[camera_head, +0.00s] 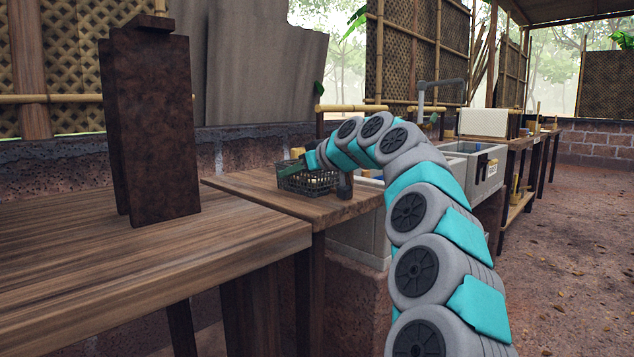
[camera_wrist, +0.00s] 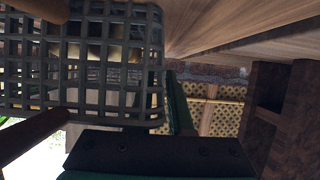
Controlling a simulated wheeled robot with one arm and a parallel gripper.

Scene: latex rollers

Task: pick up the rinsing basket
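The rinsing basket (camera_head: 308,184) is a dark open-grid basket on the small wooden table in the head view. Its grid wall fills the upper left of the wrist view (camera_wrist: 85,60), very close to the camera. My gripper (camera_head: 289,167) is dark green and reaches over the basket's upper left side in the head view. In the wrist view one dark green finger (camera_wrist: 180,106) shows beside the basket's edge. The other finger cannot be made out, and I cannot tell whether the gripper touches or grips the basket.
The small wooden table (camera_head: 255,187) holds the basket, with a dark upright object (camera_head: 345,186) beside it. A larger wooden table (camera_head: 150,245) is at left, bearing a tall brown block (camera_head: 155,120). Grey sinks (camera_head: 470,165) stand at right. Open dirt floor lies far right.

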